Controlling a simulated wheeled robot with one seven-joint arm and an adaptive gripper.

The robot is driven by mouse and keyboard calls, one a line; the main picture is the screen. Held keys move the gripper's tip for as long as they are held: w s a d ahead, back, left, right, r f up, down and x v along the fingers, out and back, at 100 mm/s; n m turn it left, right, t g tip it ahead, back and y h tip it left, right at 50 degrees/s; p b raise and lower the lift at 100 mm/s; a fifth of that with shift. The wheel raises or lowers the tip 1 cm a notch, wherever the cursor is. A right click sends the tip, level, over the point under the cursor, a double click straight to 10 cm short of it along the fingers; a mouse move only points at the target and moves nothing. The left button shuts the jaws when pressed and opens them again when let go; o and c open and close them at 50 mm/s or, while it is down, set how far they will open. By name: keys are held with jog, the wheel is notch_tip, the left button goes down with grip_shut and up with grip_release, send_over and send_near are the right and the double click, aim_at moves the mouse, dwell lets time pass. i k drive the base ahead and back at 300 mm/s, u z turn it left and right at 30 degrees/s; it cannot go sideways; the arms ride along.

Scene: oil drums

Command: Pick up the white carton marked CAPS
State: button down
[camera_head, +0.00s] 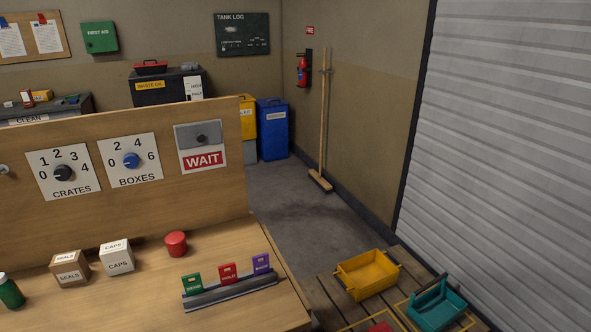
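The white carton marked CAPS (117,258) stands upright on the wooden bench, left of centre. Its front and top both carry the word CAPS. A brown carton marked SEALS (70,269) stands just to its left, with a small gap. A red round cap or knob (176,244) sits to its right, apart from it. Nothing covers the carton. My gripper is not in view.
A rail (230,290) with green, red and purple tags lies on the bench at right. A green bottle (10,292) stands at far left. An upright panel with dials (205,105) rises behind the carton. Yellow (367,273) and teal (436,304) trays sit on slats at right.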

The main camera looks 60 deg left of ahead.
aim_at(117, 257)
jog(key=u, duration=3.4)
